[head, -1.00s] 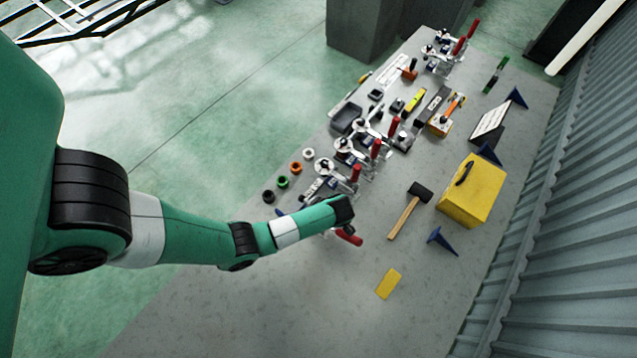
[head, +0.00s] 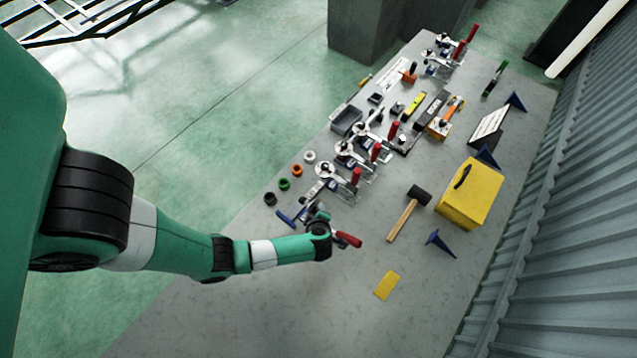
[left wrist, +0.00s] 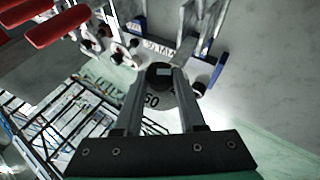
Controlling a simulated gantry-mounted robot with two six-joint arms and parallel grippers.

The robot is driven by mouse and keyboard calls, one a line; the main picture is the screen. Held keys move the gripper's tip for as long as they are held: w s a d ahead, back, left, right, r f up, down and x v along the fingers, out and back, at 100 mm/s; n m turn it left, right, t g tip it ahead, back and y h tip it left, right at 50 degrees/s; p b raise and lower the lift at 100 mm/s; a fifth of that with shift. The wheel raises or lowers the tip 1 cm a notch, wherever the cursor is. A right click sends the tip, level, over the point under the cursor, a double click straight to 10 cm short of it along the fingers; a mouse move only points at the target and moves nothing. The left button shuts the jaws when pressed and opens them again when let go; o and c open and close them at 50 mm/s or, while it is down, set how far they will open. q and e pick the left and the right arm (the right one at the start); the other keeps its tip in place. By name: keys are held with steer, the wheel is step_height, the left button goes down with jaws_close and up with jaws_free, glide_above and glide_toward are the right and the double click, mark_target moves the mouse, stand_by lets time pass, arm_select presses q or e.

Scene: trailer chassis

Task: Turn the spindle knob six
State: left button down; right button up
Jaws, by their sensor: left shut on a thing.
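My left gripper (head: 320,218) is over the near end of the row of clamps on the grey table. In the left wrist view its two fingers (left wrist: 160,85) are closed on a small dark round knob (left wrist: 160,72). A grey disc with printed figures (left wrist: 158,98) lies just behind the knob, between the fingers. I take this knob to be the spindle knob; its number cannot be read. In the head view my wrist hides most of it. A red clamp handle (head: 347,239) sticks out beside the gripper. My right gripper is not in view.
Several toggle clamps with red handles (head: 356,176) stand in a row beyond the gripper. Coloured rings (head: 284,184) lie along the left table edge. A hammer (head: 404,218), a yellow box (head: 470,194) and a yellow block (head: 387,286) lie to the right.

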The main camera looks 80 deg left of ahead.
arm_select(q)
steer(key=shift+s+d+f+n+t+y+b, duration=0.15)
steer(key=shift+f+n+t+y+b, duration=0.1)
steer(key=shift+n+t+y+b, duration=0.3)
steer(key=n+t+y+b, duration=0.1)
steer(key=y+b, duration=0.1)
steer(key=b, duration=0.3)
steer(key=f+n+t+y+b, duration=0.1)
steer(key=n+y+b, duration=0.1)
steer(key=b, duration=0.3)
steer(key=n+t+y+b, duration=0.1)
steer(key=n+y+b, duration=0.1)
steer(key=y+b, duration=0.2)
steer(key=shift+d+f+t+b, duration=0.2)
steer(key=shift+f+t+b, duration=0.05)
steer(key=shift+b, duration=0.8)
steer(key=shift+r+n+y+b, duration=0.2)
steer(key=shift+n+y+b, duration=0.25)
steer(key=shift+b, duration=0.1)
steer(key=c, duration=0.5)
jaws_free()
